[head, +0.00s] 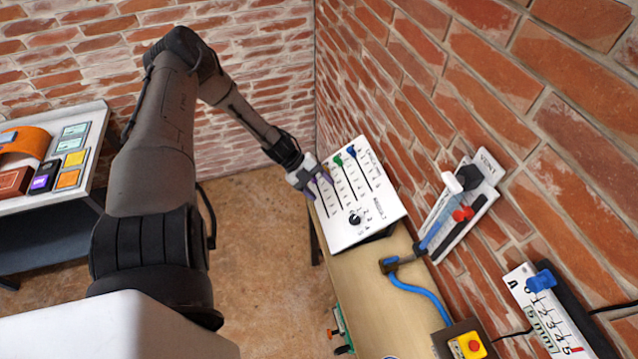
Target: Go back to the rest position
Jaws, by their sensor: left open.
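My left arm comes in from the left and reaches over to the white slider panel (347,226) on the wooden bench by the brick wall. My left gripper (316,186) is at the panel's left edge, beside its leftmost slot. Its fingers are small in the picture and partly merge with the panel, so I cannot tell if they touch it. A green slider knob (337,160) and a blue slider knob (351,151) sit near the top of the panel. A black rotary knob (355,219) is near its lower part. My right gripper is not in view.
A vent lever unit (462,210) and a numbered scale with a blue slider (541,281) are on the right wall. A yellow box with a red button (471,345) and a blue hose (415,289) are at the bench. A side table (96,120) holds coloured items at left.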

